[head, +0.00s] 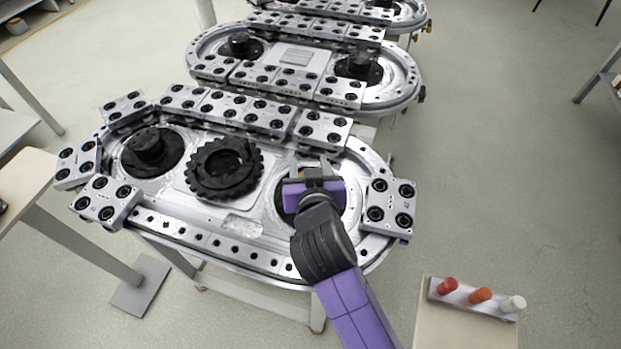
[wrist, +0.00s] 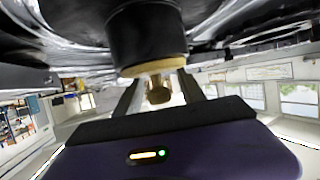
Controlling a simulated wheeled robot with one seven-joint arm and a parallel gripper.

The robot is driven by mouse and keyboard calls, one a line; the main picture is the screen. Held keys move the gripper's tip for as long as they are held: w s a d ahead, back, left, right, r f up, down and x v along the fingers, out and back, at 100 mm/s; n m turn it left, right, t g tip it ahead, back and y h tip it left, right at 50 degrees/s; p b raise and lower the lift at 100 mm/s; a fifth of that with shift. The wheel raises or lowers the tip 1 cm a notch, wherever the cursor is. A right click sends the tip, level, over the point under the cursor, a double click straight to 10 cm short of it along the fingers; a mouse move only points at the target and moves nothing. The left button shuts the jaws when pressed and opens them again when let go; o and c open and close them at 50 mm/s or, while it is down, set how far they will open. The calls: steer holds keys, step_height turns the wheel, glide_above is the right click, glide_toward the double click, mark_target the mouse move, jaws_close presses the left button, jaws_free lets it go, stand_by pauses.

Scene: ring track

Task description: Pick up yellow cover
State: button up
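In the wrist view, a black cylinder (wrist: 148,36) ends in a tan-yellow round face (wrist: 153,67), which may be the yellow cover. A small brownish knob (wrist: 158,94) shows just below that face. My gripper (wrist: 160,78) has one finger on each side of the knob, with gaps visible, so it looks open. In the head view, my gripper (head: 318,173) is over the right-hand hub of the near ring track (head: 240,222). My gripper hides most of that hub, and no yellow cover is clear there.
A black toothed wheel (head: 224,168) and a black hub (head: 152,148) sit left of my gripper. Carriage blocks (head: 390,205) line the track's edge. A second ring track (head: 298,55) stands behind. A small table (head: 465,325) with red, orange and white pieces is at lower right.

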jaws_close()
